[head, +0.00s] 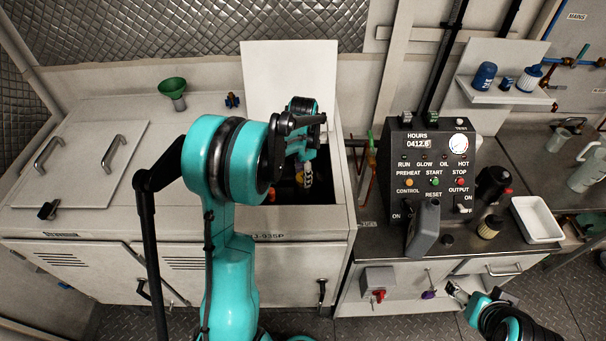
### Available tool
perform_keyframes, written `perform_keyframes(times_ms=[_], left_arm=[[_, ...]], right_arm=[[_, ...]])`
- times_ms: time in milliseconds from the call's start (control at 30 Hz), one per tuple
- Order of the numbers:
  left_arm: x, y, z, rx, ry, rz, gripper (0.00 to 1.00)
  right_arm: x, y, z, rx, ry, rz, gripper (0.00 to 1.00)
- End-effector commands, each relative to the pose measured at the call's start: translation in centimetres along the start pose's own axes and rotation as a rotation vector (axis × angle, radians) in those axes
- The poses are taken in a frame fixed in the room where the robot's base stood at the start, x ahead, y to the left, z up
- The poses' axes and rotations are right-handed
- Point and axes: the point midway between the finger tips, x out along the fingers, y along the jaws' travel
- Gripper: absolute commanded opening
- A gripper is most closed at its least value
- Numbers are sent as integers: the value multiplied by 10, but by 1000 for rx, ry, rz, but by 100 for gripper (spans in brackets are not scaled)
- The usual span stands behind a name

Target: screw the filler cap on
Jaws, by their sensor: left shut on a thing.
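My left gripper (306,181) reaches down into the open bay of the white cabinet (325,222). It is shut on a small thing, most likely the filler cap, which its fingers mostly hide. A small orange-yellow patch (299,178) shows beside the fingertips. I cannot tell whether the cap touches or sits on the filler neck, as the bay is dark and my arm covers part of it. My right gripper (456,291) is low at the right, in front of the counter's drawers and away from the bay. Its fingers are too small to read.
A raised white lid (291,88) stands behind the bay. A green funnel (173,91) is on the cabinet top. Right of the bay stand a control panel (433,165), a grey jug (424,228), a dark bottle (491,187) and a white tray (537,219).

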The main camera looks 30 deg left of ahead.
Motion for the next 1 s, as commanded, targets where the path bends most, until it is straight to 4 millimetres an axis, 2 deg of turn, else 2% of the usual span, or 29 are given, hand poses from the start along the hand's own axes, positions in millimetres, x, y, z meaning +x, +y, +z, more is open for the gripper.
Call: perform_keyframes(times_ms=[400,600,733,933,967,1000], left_arm=[[1,-2,-2,726,1,1,8],[1,-3,-2,1033,2,1,8],[0,-3,-2,1116,2,0,8],[0,-3,-2,1122,1,0,8],[0,-3,-2,1122,1,0,47],[0,-3,-2,1121,1,0,58]], right_arm=[[9,0,6,0,0,0,71],[11,0,8,0,0,0,71],[11,0,8,0,0,0,71],[11,0,8,0,0,0,71],[11,0,8,0,0,0,71],[11,0,8,0,0,0,71]])
